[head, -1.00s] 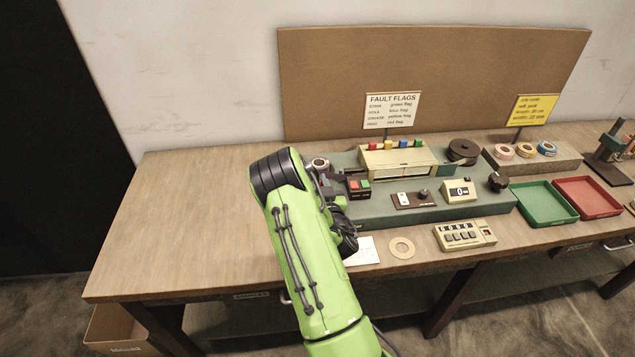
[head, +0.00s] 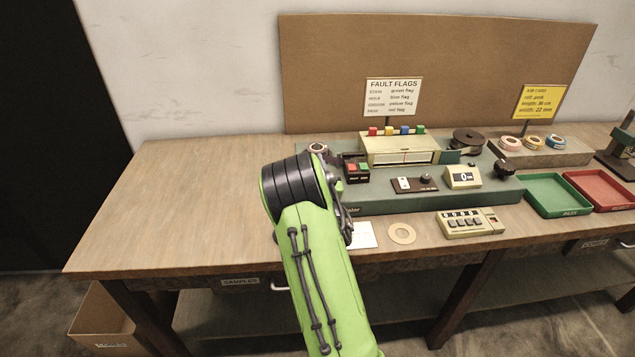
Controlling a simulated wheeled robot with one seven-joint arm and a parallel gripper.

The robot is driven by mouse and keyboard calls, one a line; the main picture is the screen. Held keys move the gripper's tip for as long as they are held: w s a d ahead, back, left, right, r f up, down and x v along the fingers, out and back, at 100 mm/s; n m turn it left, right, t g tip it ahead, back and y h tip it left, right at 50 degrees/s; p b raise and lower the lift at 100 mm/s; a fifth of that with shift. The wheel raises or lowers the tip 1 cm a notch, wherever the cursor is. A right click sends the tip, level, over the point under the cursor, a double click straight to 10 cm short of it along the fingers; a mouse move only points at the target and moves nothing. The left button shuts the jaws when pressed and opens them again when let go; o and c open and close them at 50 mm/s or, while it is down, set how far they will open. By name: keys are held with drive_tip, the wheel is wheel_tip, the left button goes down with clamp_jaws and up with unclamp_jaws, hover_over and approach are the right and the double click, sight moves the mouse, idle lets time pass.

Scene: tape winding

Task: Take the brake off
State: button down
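The green winding machine (head: 450,197) stands on the wooden bench. A small brown panel (head: 415,184) on its front deck carries a white switch and a dark knob (head: 426,178). A dark box with red and green buttons (head: 357,169) sits to its left. A black knob (head: 503,168) is at the machine's right end. No part is readably marked as the brake. My green arm reaches up from below to the machine's left end. Only a dark sliver of my gripper (head: 344,218) shows beside the black wrist joint; its fingers are hidden, so its opening cannot be told.
Green (head: 557,194) and red (head: 604,189) trays are at right. The bench's left part is clear. A fault flags sign (head: 393,92) stands behind.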

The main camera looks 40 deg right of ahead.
drive_tip(key=shift+s+a+b, duration=0.1)
drive_tip(key=shift+b, duration=0.25)
drive_tip(key=c, duration=1)
unclamp_jaws()
drive_tip(key=shift+s+r, duration=0.1)
